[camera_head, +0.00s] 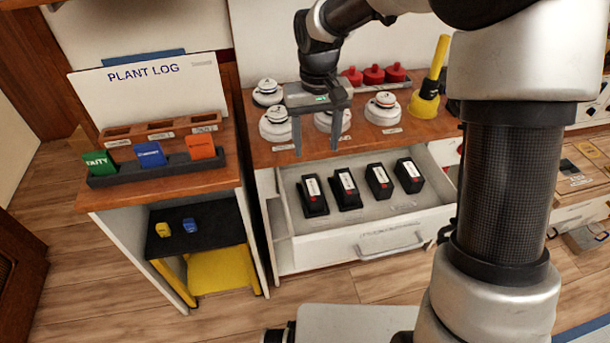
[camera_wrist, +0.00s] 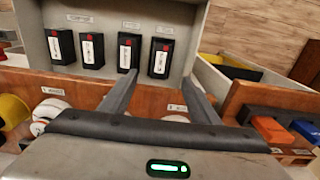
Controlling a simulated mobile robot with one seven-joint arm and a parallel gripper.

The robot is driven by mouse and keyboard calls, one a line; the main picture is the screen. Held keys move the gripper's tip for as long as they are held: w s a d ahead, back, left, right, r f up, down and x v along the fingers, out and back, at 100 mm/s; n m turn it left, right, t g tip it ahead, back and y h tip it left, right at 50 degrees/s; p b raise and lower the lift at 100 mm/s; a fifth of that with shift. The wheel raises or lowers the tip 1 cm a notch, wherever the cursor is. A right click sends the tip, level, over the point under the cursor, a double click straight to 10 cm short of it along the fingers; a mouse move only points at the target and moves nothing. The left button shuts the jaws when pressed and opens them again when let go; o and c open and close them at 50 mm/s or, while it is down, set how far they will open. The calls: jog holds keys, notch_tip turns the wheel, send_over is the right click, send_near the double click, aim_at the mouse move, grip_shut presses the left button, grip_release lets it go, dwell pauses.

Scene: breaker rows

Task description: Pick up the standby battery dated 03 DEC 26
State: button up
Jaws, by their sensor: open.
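Several black standby batteries with white labels and red marks stand in a row in an open white drawer (camera_head: 330,251). In the head view, from left to right, they are the first (camera_head: 313,196), second (camera_head: 346,189), third (camera_head: 379,181) and fourth (camera_head: 409,175). The dates on their labels are too small to read. My gripper (camera_head: 317,148) is open and empty, above the counter's front edge and behind the drawer. In the wrist view its fingers (camera_wrist: 160,78) point toward the drawer, close to the two right-hand batteries (camera_wrist: 130,52) (camera_wrist: 159,58) in the picture.
White round detectors (camera_head: 276,124) and red-capped items (camera_head: 372,75) stand on the wooden counter (camera_head: 420,128) around my gripper. A yellow torch-like object (camera_head: 430,85) is at right. A PLANT LOG board (camera_head: 150,92) and coloured cards (camera_head: 150,154) stand on the left cabinet.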

jog(key=b, duration=0.2)
send_near(313, 187)
jog(key=f, duration=0.5)
jog(key=shift+s+a+f, duration=0.15)
jog(key=shift+s, duration=0.1)
jog(key=shift+w+f+b, duration=0.15)
jog(key=shift+f+b, duration=0.3)
jog(key=shift+f, duration=0.9)
jog(key=shift+w+f+b, duration=0.2)
jog(key=shift+f+b, duration=0.25)
jog(key=shift+f, duration=0.95)
jog(key=shift+r, duration=0.1)
grip_shut()
